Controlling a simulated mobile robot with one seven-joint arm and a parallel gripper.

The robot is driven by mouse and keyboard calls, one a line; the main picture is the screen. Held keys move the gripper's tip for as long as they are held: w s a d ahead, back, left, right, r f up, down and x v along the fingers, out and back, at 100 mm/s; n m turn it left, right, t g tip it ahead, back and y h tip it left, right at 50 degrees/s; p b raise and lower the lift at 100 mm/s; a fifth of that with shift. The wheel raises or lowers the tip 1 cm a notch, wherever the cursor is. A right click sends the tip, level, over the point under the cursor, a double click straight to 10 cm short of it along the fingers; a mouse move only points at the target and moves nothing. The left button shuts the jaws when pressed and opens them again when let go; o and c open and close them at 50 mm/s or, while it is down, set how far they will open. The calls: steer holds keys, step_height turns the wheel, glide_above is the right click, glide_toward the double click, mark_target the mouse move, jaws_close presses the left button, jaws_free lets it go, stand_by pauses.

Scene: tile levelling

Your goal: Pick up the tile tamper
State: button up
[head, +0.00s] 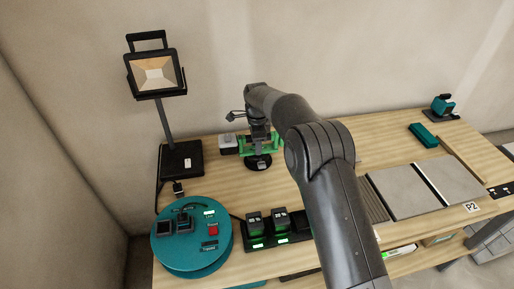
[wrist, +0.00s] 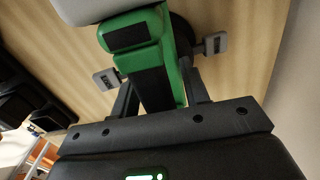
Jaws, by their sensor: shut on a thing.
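The tile tamper (head: 272,143) is green and black with a round black pad at its bottom. It stands at the back of the wooden bench, right of the work lamp, in the head view. My gripper (head: 259,138) comes down on it from above. In the wrist view the green body and black grip of the tamper (wrist: 151,80) lie between the two fingers of my gripper (wrist: 161,62), which are shut on it. My arm and wrist hide part of the tamper in the head view. I cannot tell whether its pad touches the bench.
A work lamp (head: 182,160) and a teal round unit (head: 192,258) are at the left. A charger with batteries (head: 256,240) is in front. Grey tiles (head: 400,192) and a teal box (head: 423,135) lie right.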

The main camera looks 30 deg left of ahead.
steer(key=shift+r, duration=0.25)
steer(key=shift+r, duration=0.6)
step_height(320, 180, up, 3)
steer(key=shift+r, duration=0.1)
steer(key=w+d+r, duration=0.3)
steer(key=d+r, duration=0.3)
steer(key=d, duration=0.4)
steer(key=w+d+r+m, duration=0.1)
steer(key=w+d+m, duration=0.3)
steer(key=w+d, duration=1.8)
steer(key=w+d+m, duration=0.2)
steer(key=d, duration=1.5)
steer(key=w+d+m, duration=0.2)
steer(key=d+m, duration=0.1)
steer(key=d, duration=1.5)
step_height(320, 180, down, 6)
steer(key=shift+a+f, duration=0.2)
steer(key=shift+f, duration=0.05)
